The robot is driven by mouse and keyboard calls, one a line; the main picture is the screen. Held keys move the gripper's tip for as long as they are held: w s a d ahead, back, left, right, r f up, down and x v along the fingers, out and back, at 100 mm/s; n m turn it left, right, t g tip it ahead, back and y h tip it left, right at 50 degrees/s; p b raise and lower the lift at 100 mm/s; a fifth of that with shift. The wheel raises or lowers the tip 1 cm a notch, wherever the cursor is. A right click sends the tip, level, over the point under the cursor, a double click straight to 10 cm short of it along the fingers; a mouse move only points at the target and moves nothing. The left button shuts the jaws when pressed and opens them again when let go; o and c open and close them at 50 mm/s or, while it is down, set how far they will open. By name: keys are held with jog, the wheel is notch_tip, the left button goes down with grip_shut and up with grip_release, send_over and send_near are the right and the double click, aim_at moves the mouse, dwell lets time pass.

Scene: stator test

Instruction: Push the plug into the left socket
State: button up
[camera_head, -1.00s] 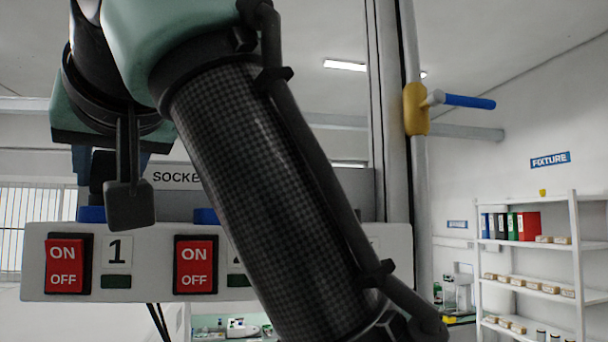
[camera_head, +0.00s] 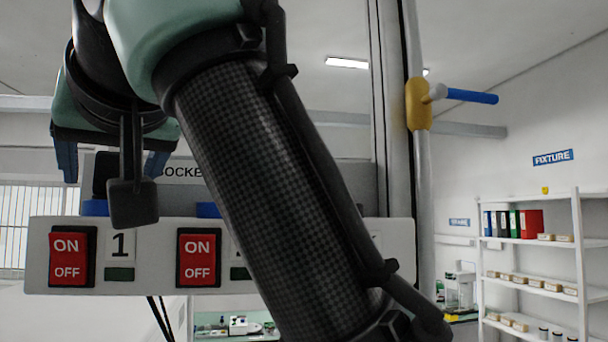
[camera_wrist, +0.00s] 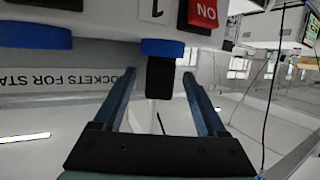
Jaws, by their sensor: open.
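A black plug (camera_wrist: 160,78) stands at the left blue socket (camera_wrist: 163,48), the one by label 1, with its end meeting the blue rim. How deep it sits I cannot tell. In the head view the plug (camera_head: 103,168) and blue rim (camera_head: 94,207) are partly hidden by a dark part of my arm. My gripper (camera_wrist: 157,76) is open, its two blue fingers on either side of the plug with gaps. In the head view my gripper (camera_head: 112,176) also shows both fingers spread. A second blue socket (camera_wrist: 35,35) looks empty.
The white panel (camera_head: 140,280) carries red ON/OFF switches (camera_head: 70,257) below the sockets. A grey board with lettering (camera_wrist: 60,80) stands behind them. A post with a yellow and blue handle (camera_head: 470,96) rises at right. Shelves (camera_head: 535,245) stand farther back.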

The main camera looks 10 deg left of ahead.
jog(key=b+v, duration=0.5)
jog(key=v, duration=0.8)
jog(key=shift+a, duration=0.1)
dwell(0.3)
